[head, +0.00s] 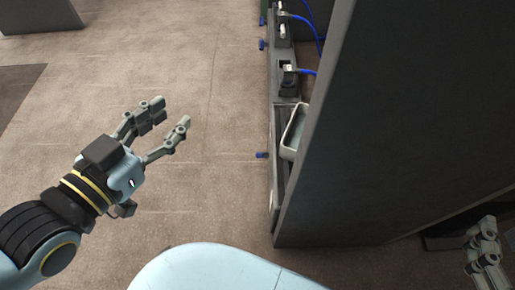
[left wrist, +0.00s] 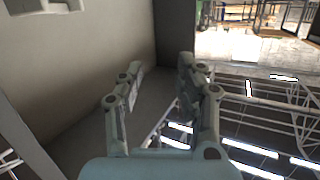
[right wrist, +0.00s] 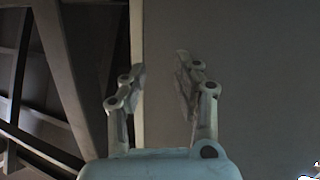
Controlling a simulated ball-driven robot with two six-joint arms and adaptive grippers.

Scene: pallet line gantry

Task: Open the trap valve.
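I cannot tell for sure which part is the trap valve. Small blue fittings stick out from the left side of a low dark unit in the head view: a near one (head: 262,155) and two farther back, one of them here (head: 262,44). My left gripper (head: 170,112) is open and empty, left of the near blue fitting and well apart from it. Its spread fingers also show in the left wrist view (left wrist: 160,70). My right gripper (head: 484,248) is at the lower right, beyond the tall panel. In the right wrist view its fingers (right wrist: 160,65) are apart with nothing between them.
A tall dark panel (head: 385,130) stands between my two grippers. A pale tray (head: 294,130) sits against its left side. Blue hoses (head: 306,72) run from dark boxes (head: 289,78) farther back.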

